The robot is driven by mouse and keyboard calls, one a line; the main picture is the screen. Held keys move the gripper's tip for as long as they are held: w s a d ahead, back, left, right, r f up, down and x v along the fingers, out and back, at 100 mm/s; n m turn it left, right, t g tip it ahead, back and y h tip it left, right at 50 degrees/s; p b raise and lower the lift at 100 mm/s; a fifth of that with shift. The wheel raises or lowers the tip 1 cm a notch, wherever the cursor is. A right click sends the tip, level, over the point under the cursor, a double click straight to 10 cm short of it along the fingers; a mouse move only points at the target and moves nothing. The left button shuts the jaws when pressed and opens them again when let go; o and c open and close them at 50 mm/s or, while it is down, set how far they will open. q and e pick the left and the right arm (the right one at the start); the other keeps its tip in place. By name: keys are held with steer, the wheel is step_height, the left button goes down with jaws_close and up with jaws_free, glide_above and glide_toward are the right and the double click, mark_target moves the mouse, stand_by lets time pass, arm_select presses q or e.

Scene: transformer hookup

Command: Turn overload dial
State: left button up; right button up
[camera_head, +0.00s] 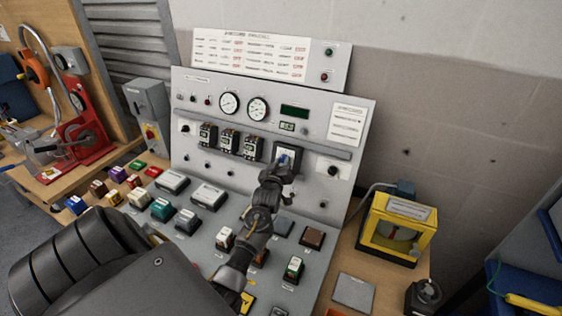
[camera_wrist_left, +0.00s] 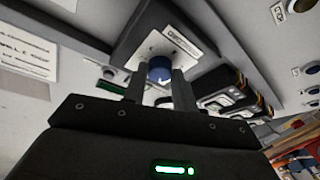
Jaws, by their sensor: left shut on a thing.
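The overload dial is a small blue knob (camera_wrist_left: 160,69) on a white plate of a dark square unit (camera_wrist_left: 190,40) mounted on the upright panel. In the head view the unit (camera_head: 288,152) sits right of the row of black contactors, and my left gripper (camera_head: 284,166) reaches up to it from below, hiding part of the dial. In the left wrist view the two fingers of my left gripper (camera_wrist_left: 158,88) stand on either side of the blue knob, shut on it. My right gripper is not in view.
Black contactors (camera_head: 228,140) sit close left of the dial. A grey rail (camera_head: 320,150) and a black knob (camera_head: 333,170) are to its right. Several coloured blocks cover the sloped desk below. A yellow box (camera_head: 397,228) stands at the right.

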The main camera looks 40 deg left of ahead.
arm_select(q)
steer(key=shift+w+d+r+n+g+y+p, duration=0.15)
steer(key=shift+n+g+p, duration=0.35)
steer(key=shift+n, duration=1.05)
steer(key=shift+a+r+n+g+y+p, duration=0.15)
steer(key=shift+n+g+p, duration=0.3)
steer(key=shift+n, duration=1.05)
steer(key=shift+w+d+n+g+y+p, duration=0.1)
steer(key=shift+d+n+g+y+p, duration=0.15)
steer(key=shift+n+g, duration=0.85)
steer(key=shift+a+n+t, duration=0.1)
steer(key=shift+n+t, duration=0.25)
steer(key=shift+n, duration=0.3)
steer(key=shift+s, duration=0.1)
steer(key=o, duration=1)
steer(key=shift+c, duration=0.2)
steer(key=shift+f, duration=0.1)
